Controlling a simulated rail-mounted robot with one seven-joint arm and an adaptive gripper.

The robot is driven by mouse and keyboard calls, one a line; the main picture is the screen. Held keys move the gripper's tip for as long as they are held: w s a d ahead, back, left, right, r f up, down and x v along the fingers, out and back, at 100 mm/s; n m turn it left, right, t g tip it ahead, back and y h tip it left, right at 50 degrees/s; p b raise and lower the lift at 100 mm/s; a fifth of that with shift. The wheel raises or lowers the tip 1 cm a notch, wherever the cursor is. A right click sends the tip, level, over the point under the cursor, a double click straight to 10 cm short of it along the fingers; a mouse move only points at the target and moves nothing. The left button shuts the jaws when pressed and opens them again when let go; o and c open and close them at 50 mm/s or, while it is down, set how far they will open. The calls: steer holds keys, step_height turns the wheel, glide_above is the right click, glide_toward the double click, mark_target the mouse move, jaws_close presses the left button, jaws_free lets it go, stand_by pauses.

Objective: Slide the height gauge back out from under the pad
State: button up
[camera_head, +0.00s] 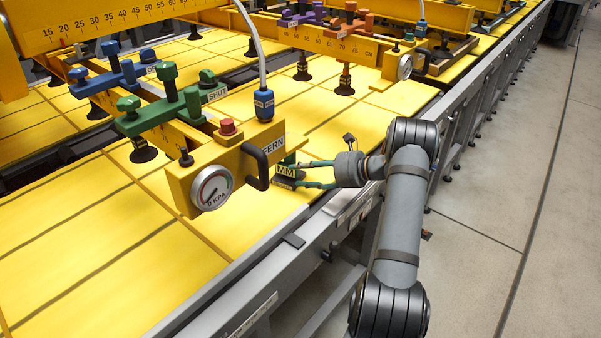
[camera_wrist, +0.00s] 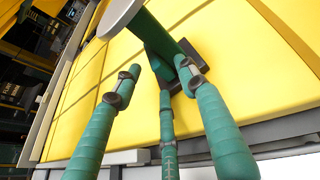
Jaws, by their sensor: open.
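The height gauge (camera_head: 287,170) stands on the yellow sheet by the near beam's right end. It has a green upright, an MM label and a dark foot. In the wrist view its green upright (camera_wrist: 158,38) rises from a dark foot (camera_wrist: 203,66). My gripper (camera_head: 304,175), with green fingers, is open at the gauge's right side. In the wrist view its fingertips (camera_wrist: 160,78) are spread close around the lower green part; contact cannot be told. The pad near the gauge is hidden behind the beam end in the head view.
The yellow beam (camera_head: 190,165) carries a pressure dial (camera_head: 212,187), a black handle (camera_head: 257,166), a red button (camera_head: 227,127) and a green valve (camera_head: 171,95). A grey rail (camera_head: 270,270) edges the table. A pale disc (camera_wrist: 120,15) overhangs in the wrist view. The floor at right is clear.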

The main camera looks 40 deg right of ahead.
steer(key=v, duration=1)
steer(key=shift+s+d, duration=0.2)
steer(key=shift+s, duration=0.1)
steer(key=shift+w+a, duration=0.1)
steer(key=x, duration=1)
steer(key=shift+w, duration=0.2)
steer(key=shift+a+r, duration=0.1)
steer(key=shift+a, duration=0.1)
